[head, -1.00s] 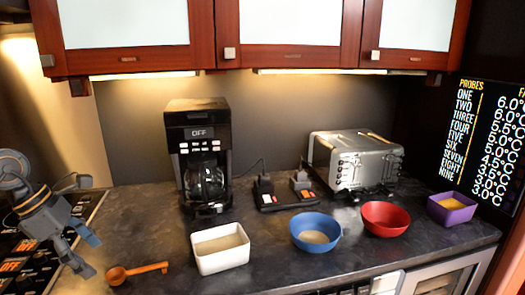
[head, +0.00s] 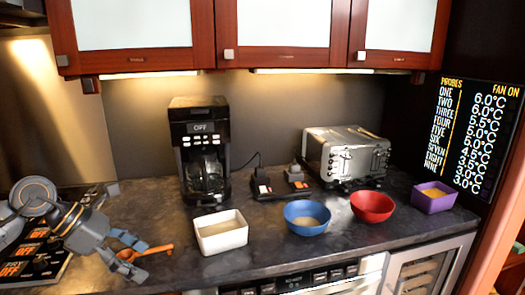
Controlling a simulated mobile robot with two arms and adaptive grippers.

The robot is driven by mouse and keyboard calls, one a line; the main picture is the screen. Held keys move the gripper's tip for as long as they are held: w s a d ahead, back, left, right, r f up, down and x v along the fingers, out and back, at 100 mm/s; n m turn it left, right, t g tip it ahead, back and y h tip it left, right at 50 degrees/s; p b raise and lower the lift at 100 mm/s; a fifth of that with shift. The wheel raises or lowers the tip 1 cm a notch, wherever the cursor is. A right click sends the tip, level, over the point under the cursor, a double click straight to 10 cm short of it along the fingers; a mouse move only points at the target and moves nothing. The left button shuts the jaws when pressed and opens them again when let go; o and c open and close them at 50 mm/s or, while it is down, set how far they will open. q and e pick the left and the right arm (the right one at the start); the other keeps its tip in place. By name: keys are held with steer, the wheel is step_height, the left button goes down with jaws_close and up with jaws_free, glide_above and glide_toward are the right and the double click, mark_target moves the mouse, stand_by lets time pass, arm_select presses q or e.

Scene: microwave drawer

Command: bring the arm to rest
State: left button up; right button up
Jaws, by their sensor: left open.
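My left gripper (head: 132,257) is at the lower left, with its arm coming in from the left edge. Its grey-blue fingers are apart and nothing shows between them as held. The gripper overlaps an orange measuring scoop (head: 156,249) on the dark counter and hides part of it. I cannot tell whether they touch. My right gripper is not in view.
On the counter (head: 262,210) stand a coffee maker (head: 201,140), a toaster (head: 345,155), a white dish (head: 221,236), a blue bowl (head: 306,222), a red bowl (head: 372,208) and a purple box (head: 433,202). Wooden cabinets (head: 290,58) hang above.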

arm_select(q)
steer(key=d+r+n+t+h, duration=0.3)
steer(key=d+n+h, duration=0.2)
steer(key=d, duration=0.4)
steer(key=d+r+n+t+h, duration=0.3)
steer(key=d+n+h, duration=0.25)
steer(key=d, duration=0.35)
steer(key=w+a+f+n+t+y, duration=0.1)
steer(key=a+f+n+t+y, duration=0.4)
steer(key=n, duration=0.6)
steer(key=w+a+f+n+t+y, duration=0.1)
steer(key=a+f+n+t+y, duration=0.15)
steer(key=n+t+y, duration=0.65)
steer(key=s+a+f+n+g+y, duration=0.45)
steer(key=f+n+g, duration=0.25)
steer(key=f+n, duration=0.35)
steer(key=s+a+f+n+g, duration=0.1)
steer(key=s+f+n+g, duration=0.2)
steer(key=s+f+g, duration=0.55)
steer(key=s+f+n+g, duration=0.4)
steer(key=s+f, duration=0.5)
steer(key=s, duration=0.7)
step_height(320, 180, down, 26)
steer(key=s+r, duration=0.1)
steer(key=s+a+f+m+g, duration=0.1)
steer(key=s+a+f+g, duration=0.1)
steer(key=s+f, duration=1.4)
steer(key=shift+s+a+f, duration=0.2)
steer(key=shift+s+a, duration=0.15)
steer(key=shift+a, duration=0.15)
